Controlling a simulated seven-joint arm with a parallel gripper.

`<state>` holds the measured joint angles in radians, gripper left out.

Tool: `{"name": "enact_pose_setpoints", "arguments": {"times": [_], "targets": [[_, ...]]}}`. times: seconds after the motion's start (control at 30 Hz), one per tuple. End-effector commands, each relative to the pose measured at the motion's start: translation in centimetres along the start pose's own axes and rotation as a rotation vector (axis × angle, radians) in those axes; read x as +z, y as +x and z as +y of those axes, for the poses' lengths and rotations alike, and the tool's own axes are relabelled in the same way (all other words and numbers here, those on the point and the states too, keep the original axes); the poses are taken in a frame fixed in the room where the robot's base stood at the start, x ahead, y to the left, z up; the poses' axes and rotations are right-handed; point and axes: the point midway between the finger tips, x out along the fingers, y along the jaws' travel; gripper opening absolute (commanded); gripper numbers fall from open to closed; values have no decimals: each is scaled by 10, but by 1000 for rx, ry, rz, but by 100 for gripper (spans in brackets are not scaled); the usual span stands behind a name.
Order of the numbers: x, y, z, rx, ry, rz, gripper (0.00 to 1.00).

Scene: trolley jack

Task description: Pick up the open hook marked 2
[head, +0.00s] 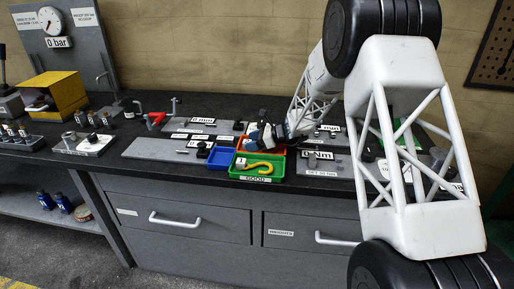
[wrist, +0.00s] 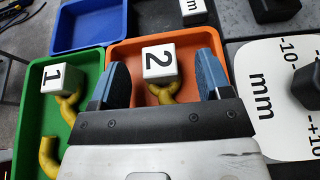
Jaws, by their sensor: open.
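The hook marked 2 is a yellow hook with a white block (wrist: 159,62) bearing a black 2. It sits in the orange tray (wrist: 203,134), and its lower part is hidden by my gripper. My gripper (wrist: 158,80) is open, with one blue finger on each side of the block and a visible gap on both sides. In the head view my gripper (head: 262,137) is low over the orange tray (head: 277,151), and the hook marked 2 is hidden there.
A yellow hook marked 1 (wrist: 62,77) lies in the green tray (wrist: 30,108) beside the orange one. A blue tray (wrist: 92,22) adjoins them and looks empty. A white mm scale plate (wrist: 265,95) with a black knob is close on the right.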

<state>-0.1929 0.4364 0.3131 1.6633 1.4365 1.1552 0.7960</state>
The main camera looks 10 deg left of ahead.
Motion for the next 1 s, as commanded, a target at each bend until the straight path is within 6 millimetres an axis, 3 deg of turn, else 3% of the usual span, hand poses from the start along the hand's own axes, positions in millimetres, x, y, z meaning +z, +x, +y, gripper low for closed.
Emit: {"name": "enact_pose_setpoints", "arguments": {"times": [0.13, 0.53, 1.0], "targets": [[0, 0, 0, 0, 0, 0, 70], [0, 0, 0, 0, 0, 0, 8], [7, -3, 0, -1, -2, -1, 6]]}}
